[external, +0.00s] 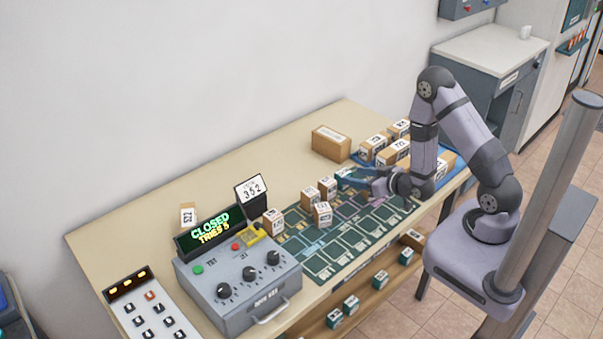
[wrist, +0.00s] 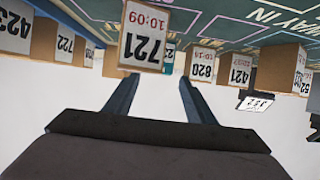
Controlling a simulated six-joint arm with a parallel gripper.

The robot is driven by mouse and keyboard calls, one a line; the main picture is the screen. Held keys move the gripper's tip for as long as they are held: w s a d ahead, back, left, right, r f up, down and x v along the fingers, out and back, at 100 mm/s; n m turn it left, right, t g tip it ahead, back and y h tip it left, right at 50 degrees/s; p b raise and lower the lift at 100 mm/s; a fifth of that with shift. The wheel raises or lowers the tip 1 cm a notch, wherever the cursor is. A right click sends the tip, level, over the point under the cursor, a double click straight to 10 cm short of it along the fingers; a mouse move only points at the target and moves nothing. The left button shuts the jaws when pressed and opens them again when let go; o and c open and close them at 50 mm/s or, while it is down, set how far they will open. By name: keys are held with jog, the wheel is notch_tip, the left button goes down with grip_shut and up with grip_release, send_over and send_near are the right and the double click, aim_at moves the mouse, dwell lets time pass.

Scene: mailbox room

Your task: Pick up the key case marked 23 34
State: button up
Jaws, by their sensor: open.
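My gripper (external: 358,183) reaches left over the table from the arm at the right. In the wrist view its two dark blue fingers (wrist: 157,88) are spread apart with nothing between them. A brown box labelled 721 10:09 (wrist: 143,38) stands in front of the fingers, upside down in that view. A small teal case (wrist: 168,55) shows partly behind it; its label is too hidden to read. Several teal cases with white labels, such as one (external: 350,306), sit on the lower shelf. I cannot read 23 34 on any of them.
Brown labelled boxes stand around the gripper, including 820 (wrist: 203,64) and 421 (wrist: 240,70). A green marked mat (external: 345,245) covers the table's front. A grey control box (external: 240,285) with a CLOSED display (external: 210,228) stands left. A larger carton (external: 331,143) is behind.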

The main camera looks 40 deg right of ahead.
aim_at(348, 175)
jog(key=shift+w, duration=0.15)
jog(key=shift+f+p+x, duration=0.25)
jog(key=shift+p+x, duration=1.05)
jog(key=shift+x, duration=1.2)
jog(key=shift+d, duration=0.15)
jog(key=c, duration=0.9)
